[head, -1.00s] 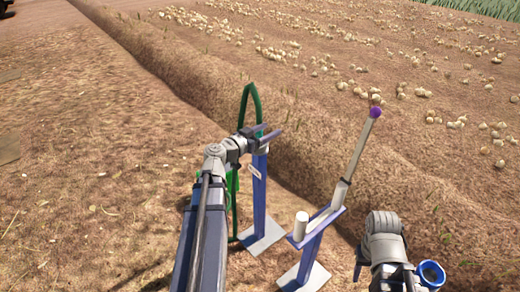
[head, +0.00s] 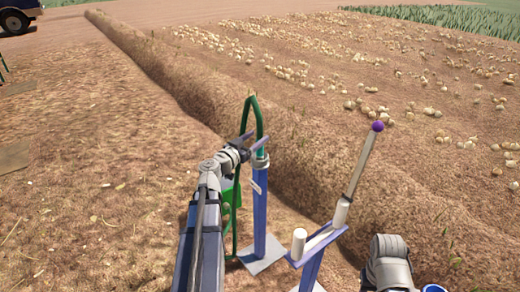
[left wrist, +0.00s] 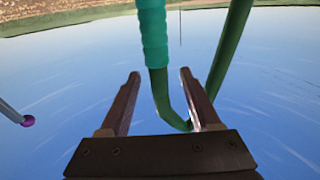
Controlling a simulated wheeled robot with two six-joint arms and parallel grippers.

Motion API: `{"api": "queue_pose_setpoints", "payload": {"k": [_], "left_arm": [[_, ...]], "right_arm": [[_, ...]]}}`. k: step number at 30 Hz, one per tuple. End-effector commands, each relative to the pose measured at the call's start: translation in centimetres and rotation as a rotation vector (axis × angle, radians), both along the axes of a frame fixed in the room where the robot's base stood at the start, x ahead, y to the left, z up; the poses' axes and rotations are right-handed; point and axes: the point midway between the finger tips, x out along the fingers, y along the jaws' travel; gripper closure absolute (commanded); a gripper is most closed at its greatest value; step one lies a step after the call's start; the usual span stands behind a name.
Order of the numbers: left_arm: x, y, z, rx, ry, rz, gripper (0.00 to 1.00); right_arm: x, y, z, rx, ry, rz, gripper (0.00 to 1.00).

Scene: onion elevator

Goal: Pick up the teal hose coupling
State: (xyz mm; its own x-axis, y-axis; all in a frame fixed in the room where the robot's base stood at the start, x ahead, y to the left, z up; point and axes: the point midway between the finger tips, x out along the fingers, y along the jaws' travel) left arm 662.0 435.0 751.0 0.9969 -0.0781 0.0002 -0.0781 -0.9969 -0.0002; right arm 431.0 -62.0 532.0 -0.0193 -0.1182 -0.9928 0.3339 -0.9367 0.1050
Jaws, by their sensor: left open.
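The teal hose coupling (left wrist: 153,35) is a ribbed sleeve on a green hose (left wrist: 229,45). In the left wrist view it hangs from the top edge, and the hose below it runs between my left fingers. My left gripper (left wrist: 160,73) is open around the hose, with a gap on both sides. In the head view my left gripper (head: 258,139) is at the arched green hose (head: 247,108), near the top of the blue post (head: 260,215).
A second blue stand (head: 312,262) with a slanted, purple-tipped lever (head: 362,160) stands right of the post. Behind is a soil ridge and a field of onions (head: 300,70). A blue round rim (head: 433,288) shows at the bottom edge. The ground at left is open.

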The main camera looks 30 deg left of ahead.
Motion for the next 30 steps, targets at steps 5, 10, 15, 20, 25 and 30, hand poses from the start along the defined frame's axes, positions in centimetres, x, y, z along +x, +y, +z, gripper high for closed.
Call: {"api": "queue_pose_setpoints", "payload": {"k": [5, 10, 15, 20, 25, 30], "left_arm": [[0.4, -0.1, 0.1, 0.000, 0.000, -0.001, 0.36], [2.2, -0.2, 0.5, 0.000, 0.000, -0.001, 0.36], [4.8, -0.4, 0.6, 0.000, 0.000, -0.001, 0.36], [5.4, -0.6, 0.6, 0.000, 0.000, -0.001, 0.36], [5.3, -0.6, 0.6, 0.000, 0.000, 0.000, 0.40], [5.3, -0.6, 0.6, 0.000, 0.000, 0.000, 0.59]], "right_arm": [[0.0, 0.0, 0.1, 0.000, 0.000, 0.000, 0.50], [0.0, 0.0, 0.5, 0.000, 0.000, -0.001, 0.50], [0.0, 0.0, 0.6, -0.001, 0.000, -0.001, 0.50], [0.0, 0.0, 0.6, -0.001, 0.000, -0.001, 0.50], [0.0, 0.0, 0.6, -0.001, 0.000, -0.001, 0.50], [0.0, 0.0, 0.6, -0.001, 0.000, -0.001, 0.50]]}}
